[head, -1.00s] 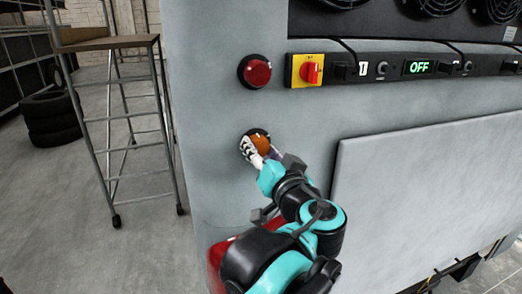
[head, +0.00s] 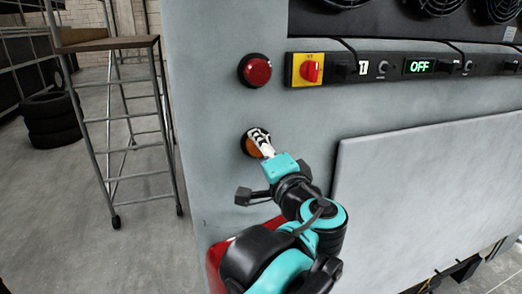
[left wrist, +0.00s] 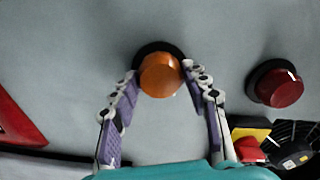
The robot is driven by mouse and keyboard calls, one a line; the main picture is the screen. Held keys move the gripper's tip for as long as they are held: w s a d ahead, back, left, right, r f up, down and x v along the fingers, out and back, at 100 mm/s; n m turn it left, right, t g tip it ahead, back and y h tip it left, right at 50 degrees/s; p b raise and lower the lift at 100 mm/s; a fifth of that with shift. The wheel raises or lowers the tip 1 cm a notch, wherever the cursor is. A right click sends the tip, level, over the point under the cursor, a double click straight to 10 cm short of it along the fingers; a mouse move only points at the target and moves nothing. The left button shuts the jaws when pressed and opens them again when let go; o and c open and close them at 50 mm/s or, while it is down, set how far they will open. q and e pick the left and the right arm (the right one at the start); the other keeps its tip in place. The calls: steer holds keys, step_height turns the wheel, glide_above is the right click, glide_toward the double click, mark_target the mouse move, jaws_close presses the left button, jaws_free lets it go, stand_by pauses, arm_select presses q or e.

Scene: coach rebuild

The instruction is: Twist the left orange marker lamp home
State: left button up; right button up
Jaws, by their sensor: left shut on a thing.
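The orange marker lamp (head: 250,146) sits in a dark round ring on the grey coach panel, below a red lamp. It also shows in the left wrist view (left wrist: 160,76), round and facing me. My left gripper (head: 259,142) is at the lamp, with its white fingers partly covering it in the head view. In the left wrist view, the fingers (left wrist: 162,78) lie one on each side of the lamp, shut on it. Whether the lamp is fully seated in its ring cannot be seen. My right gripper is not in view.
The red lamp (head: 257,71) stands above the orange one. A yellow plate with a red rotary switch (head: 309,70) and a display reading OFF (head: 419,67) are on a black strip. A raised grey panel (head: 420,190) lies to the right. A wheeled ladder (head: 120,120) stands left.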

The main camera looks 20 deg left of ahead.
arm_select(q)
steer(key=shift+m, duration=1.5)
steer(key=o, duration=1.2)
steer(key=shift+c, duration=0.2)
steer(key=v, duration=1.2)
